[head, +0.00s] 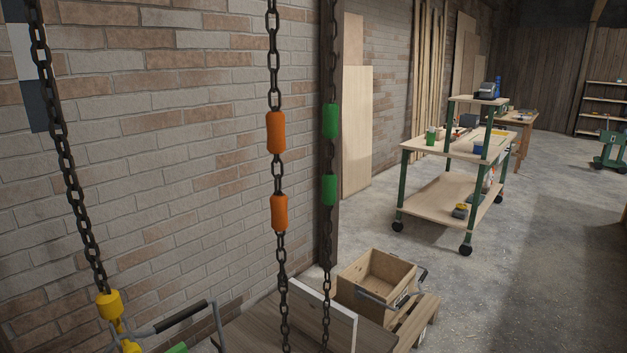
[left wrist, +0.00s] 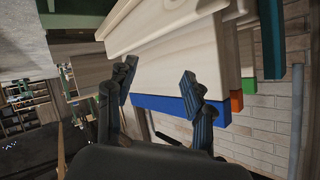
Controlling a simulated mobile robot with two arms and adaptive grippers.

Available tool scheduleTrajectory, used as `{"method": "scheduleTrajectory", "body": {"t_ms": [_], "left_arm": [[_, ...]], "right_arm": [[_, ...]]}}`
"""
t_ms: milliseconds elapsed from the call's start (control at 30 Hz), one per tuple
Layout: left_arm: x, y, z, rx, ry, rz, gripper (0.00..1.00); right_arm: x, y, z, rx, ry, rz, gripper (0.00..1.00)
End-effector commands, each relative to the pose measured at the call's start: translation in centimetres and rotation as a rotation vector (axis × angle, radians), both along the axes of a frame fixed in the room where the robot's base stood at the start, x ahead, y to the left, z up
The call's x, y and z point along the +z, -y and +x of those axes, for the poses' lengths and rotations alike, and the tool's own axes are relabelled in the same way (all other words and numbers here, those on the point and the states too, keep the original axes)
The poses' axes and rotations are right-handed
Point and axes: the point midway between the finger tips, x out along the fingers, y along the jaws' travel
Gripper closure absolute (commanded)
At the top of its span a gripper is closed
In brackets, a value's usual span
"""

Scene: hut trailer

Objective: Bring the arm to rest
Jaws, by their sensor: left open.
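My left gripper (left wrist: 158,75) shows in the left wrist view with its two dark fingers spread apart. No object is seen held between them. Behind the fingers is a pale, cream-coloured piece (left wrist: 170,50) with a blue strip (left wrist: 165,104) along its lower edge. I cannot tell whether the fingers touch it. Neither gripper can be made out in the head view, and my right gripper is not in view.
Chains with orange (head: 276,132), green (head: 330,121) and yellow (head: 109,305) sleeves hang close by, before a brick wall (head: 170,130).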

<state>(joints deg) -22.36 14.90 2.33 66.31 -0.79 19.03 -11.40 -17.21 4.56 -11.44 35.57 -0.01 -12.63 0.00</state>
Motion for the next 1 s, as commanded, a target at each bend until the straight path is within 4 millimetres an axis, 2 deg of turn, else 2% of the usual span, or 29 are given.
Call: {"method": "scheduleTrajectory", "body": {"t_ms": [33, 100, 167, 200, 333, 400, 500, 600, 667, 1000], "left_arm": [[-2.9, 1.4, -2.2, 0.023, -0.104, -0.039, 0.48], [-6.8, 3.2, -5.4, 0.052, -0.248, -0.085, 0.48], [-9.8, 4.9, -8.6, 0.076, -0.372, -0.120, 0.48], [-11.5, 6.1, -10.8, 0.091, -0.453, -0.140, 0.48], [-15.6, 9.6, -18.0, 0.132, -0.700, -0.184, 0.48], [-16.9, 11.1, -21.4, 0.150, -0.810, -0.195, 0.48], [-17.9, 12.5, -25.1, 0.169, -0.923, -0.200, 0.48], [-18.3, 13.3, -27.2, 0.179, -0.986, -0.201, 0.48], [-18.4, 13.5, -27.7, 0.182, -1.004, -0.200, 0.48], [-18.4, 13.5, -27.7, 0.182, -1.004, -0.200, 0.48]], "right_arm": [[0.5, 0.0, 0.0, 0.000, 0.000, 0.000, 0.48], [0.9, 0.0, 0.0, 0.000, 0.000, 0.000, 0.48], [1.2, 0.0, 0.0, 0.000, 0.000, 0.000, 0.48], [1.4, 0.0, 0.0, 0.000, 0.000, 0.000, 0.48], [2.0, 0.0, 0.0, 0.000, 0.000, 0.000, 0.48], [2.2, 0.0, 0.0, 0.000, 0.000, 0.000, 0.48], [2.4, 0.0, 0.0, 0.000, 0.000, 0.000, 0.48], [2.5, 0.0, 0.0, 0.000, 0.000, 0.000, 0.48], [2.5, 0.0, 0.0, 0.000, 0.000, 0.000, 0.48], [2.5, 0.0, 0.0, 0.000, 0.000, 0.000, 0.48]]}}
